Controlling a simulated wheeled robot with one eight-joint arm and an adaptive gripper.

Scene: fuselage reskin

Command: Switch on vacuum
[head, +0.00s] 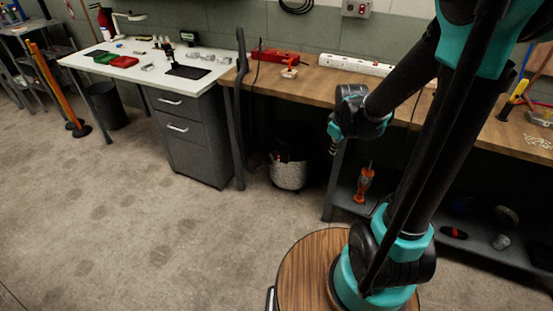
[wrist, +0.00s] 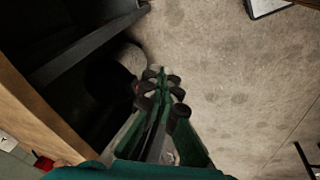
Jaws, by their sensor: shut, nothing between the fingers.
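The vacuum (head: 288,174) looks like a round canister with a dark top and a pale, speckled lower body. It stands on the floor under the wooden bench in the head view. In the wrist view its pale side (wrist: 133,58) shows just left of the fingertips, and its dark top lies in shadow. My gripper (head: 332,150) hangs to the right of the vacuum in the head view, in front of the bench. Its fingers are together and empty in the wrist view (wrist: 160,78). No switch on the vacuum can be made out.
The wooden bench (head: 400,97) overhangs the vacuum, with a dark post on each side. A drawer cabinet (head: 190,138) stands to the left under a white table (head: 130,60). A lower shelf (head: 480,245) holds tools at right.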

